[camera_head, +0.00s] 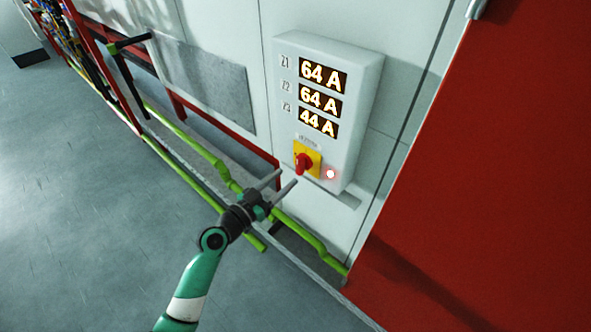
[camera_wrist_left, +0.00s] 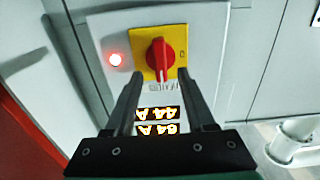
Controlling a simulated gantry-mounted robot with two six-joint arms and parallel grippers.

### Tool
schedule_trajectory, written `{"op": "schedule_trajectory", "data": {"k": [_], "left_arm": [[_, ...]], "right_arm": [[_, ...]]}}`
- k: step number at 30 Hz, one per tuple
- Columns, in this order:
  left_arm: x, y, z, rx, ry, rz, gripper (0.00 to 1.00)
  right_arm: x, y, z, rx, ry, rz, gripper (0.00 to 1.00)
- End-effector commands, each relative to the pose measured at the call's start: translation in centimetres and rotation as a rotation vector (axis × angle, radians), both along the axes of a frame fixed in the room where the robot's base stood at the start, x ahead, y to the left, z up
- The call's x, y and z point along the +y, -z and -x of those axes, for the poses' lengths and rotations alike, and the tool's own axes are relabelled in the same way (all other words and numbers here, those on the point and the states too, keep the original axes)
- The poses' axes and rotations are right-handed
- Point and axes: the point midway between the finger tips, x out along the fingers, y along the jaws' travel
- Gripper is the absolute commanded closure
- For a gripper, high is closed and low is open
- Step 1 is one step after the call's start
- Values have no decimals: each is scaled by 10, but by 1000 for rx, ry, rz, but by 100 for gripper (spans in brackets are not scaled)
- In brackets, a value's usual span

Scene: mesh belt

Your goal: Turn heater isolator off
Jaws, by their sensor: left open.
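The heater isolator is a red rotary knob (camera_head: 302,163) on a yellow plate (camera_head: 313,153), low on a white panel box (camera_head: 357,95). The knob also shows in the left wrist view (camera_wrist_left: 160,58), upside down relative to the head view, with its white-marked grip lying along the panel's vertical. A lit red lamp (camera_head: 330,174) sits beside the yellow plate. My left gripper (camera_head: 286,181) is open, its fingers pointing at the knob with nothing between them. In the left wrist view the knob lies just beyond the fingertips and looks apart from them. My right gripper is out of view.
Three lit displays (camera_head: 322,77) above the knob read 64 A, 64 A and 44 A. Green pipes (camera_head: 300,237) run along the wall's foot below the box. A large red panel (camera_head: 480,160) stands to the right. The grey floor (camera_head: 80,200) at left is clear.

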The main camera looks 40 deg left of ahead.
Motion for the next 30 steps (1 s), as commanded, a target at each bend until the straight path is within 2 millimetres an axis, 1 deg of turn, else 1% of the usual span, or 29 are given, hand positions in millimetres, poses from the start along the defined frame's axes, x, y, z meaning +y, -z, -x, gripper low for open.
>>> {"op": "schedule_trajectory", "data": {"k": [1, 3, 7, 11, 18, 20, 21, 23, 27, 28, 30], "left_arm": [[0, 1, -13, -2, 3, 0, 45], [1, 1, -27, -1, 2, 0, 45], [2, 1, -47, -1, 1, 0, 45], [2, 0, -57, -1, 1, -1, 45], [3, 0, -58, 0, 1, 0, 45], [3, 0, -58, 0, 1, 0, 54], [3, 0, -58, 0, 1, 0, 61], [3, 0, -58, 0, 0, 0, 72], [3, 0, -58, 0, 0, 0, 97], [3, 0, -58, 0, 0, 0, 100], [3, 0, -57, 0, 0, 0, 100]], "right_arm": [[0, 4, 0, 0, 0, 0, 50], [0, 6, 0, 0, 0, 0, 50], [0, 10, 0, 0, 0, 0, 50], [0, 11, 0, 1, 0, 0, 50], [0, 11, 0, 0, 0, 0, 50], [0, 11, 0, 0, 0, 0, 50], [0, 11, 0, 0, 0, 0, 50], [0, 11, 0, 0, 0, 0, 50], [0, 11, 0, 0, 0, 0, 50], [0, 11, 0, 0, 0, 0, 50], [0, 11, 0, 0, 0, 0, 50]]}}
